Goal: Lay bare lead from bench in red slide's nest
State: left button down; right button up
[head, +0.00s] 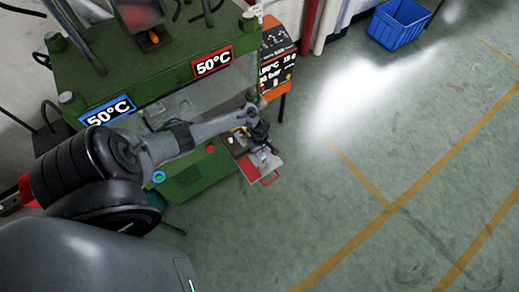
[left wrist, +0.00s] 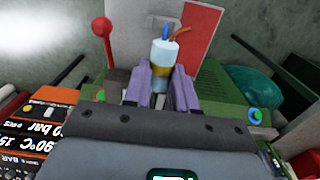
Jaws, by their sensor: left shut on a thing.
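My left gripper (head: 262,153) is over the slide at the front of the green press. In the left wrist view its two purple-grey fingers (left wrist: 160,85) are shut on the bare lead (left wrist: 163,52), a pale cylindrical piece with a brass-coloured band and orange and blue wire ends pointing away. The slide (head: 274,162) is a light plate with a red patch and a red handle (head: 270,179); it also shows behind the lead in the left wrist view (left wrist: 197,35). Whether lead and slide touch cannot be told. The nest is not clearly visible. My right gripper is not in view.
The green press (head: 190,180) carries a blue 50°C sign (head: 108,112) and a red 50°C sign (head: 212,62). A red-knobbed lever (left wrist: 102,28) stands left of the plate in the wrist view. A blue crate (head: 398,24) sits far off; floor at right is clear.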

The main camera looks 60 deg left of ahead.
pick_arm(q)
jog(key=shift+f+b, duration=2.05)
jog(key=shift+f, duration=1.45)
jog(key=c, duration=0.8)
grip_release()
jog(key=shift+r, duration=0.35)
notch_tip(320, 180, up, 9)
jog(key=p, duration=0.3)
jog(key=shift+f+p, duration=0.1)
jog(key=shift+p, duration=0.25)
jog(key=shift+r, duration=0.65)
